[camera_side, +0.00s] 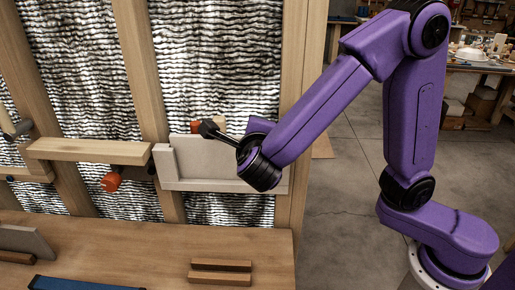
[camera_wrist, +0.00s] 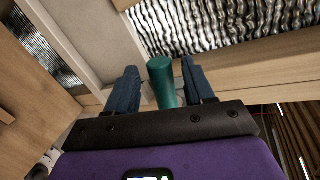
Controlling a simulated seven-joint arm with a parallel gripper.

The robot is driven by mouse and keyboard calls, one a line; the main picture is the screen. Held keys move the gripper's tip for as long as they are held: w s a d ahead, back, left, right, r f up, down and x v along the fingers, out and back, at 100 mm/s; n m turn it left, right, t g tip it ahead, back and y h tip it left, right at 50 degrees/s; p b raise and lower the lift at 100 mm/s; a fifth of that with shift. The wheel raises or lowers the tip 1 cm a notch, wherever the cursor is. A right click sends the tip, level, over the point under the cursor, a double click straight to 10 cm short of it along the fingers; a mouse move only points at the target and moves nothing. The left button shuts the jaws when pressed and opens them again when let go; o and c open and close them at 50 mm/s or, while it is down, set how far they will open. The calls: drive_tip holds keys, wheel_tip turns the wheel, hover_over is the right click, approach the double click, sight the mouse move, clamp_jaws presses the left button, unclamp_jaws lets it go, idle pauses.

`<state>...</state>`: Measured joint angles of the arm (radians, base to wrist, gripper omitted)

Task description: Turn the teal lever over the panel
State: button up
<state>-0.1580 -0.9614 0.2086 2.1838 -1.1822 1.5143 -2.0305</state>
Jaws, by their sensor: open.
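The teal lever (camera_wrist: 162,82) shows in the wrist view as a short cylinder with a rounded end. It stands between the two dark blue fingers of my gripper (camera_wrist: 159,68). The fingers are open, with a gap visible on each side of the lever. The lever's lower end is hidden by the gripper's black base. In the side view my arm's end is at the pale grey panel (camera_side: 207,160); I cannot make out the fingers or the teal lever there. A pale surface, possibly the panel, shows at upper left in the wrist view (camera_wrist: 85,38).
Wooden studs (camera_side: 139,70) and crinkled silver insulation (camera_side: 215,60) stand behind the panel. A wooden crosspiece (camera_side: 85,150) and an orange knob (camera_side: 111,182) are to the left. Two wooden strips (camera_side: 221,265) lie on the workbench (camera_side: 160,240) below, with bare room around them.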

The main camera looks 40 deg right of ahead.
drive_tip(key=v, duration=1.2)
drive_tip(key=shift+s+a+r, duration=0.2)
drive_tip(key=shift+s, duration=0.05)
drive_tip(key=c, duration=0.7)
drive_tip(key=shift+w+d+r+m+g, duration=0.1)
drive_tip(key=shift+w+d+m+g, duration=0.2)
drive_tip(key=shift+m, duration=0.5)
clamp_jaws()
drive_tip(key=w+d+r+m+g+y, duration=0.1)
drive_tip(key=d+r+m+g+y, duration=0.4)
drive_tip(key=m, duration=1.1)
drive_tip(key=w+d+r+m+g+y, duration=0.1)
drive_tip(key=d+r+m+y, duration=0.45)
drive_tip(key=m, duration=1.15)
drive_tip(key=w+f+h, duration=0.1)
drive_tip(key=w+f, duration=0.2)
drive_tip(key=f, duration=0.2)
drive_tip(key=w+a+f, duration=0.1)
drive_tip(key=w+f, duration=0.2)
drive_tip(key=f, duration=0.3)
drive_tip(key=shift+f+h, duration=0.25)
drive_tip(key=shift+h, duration=0.1)
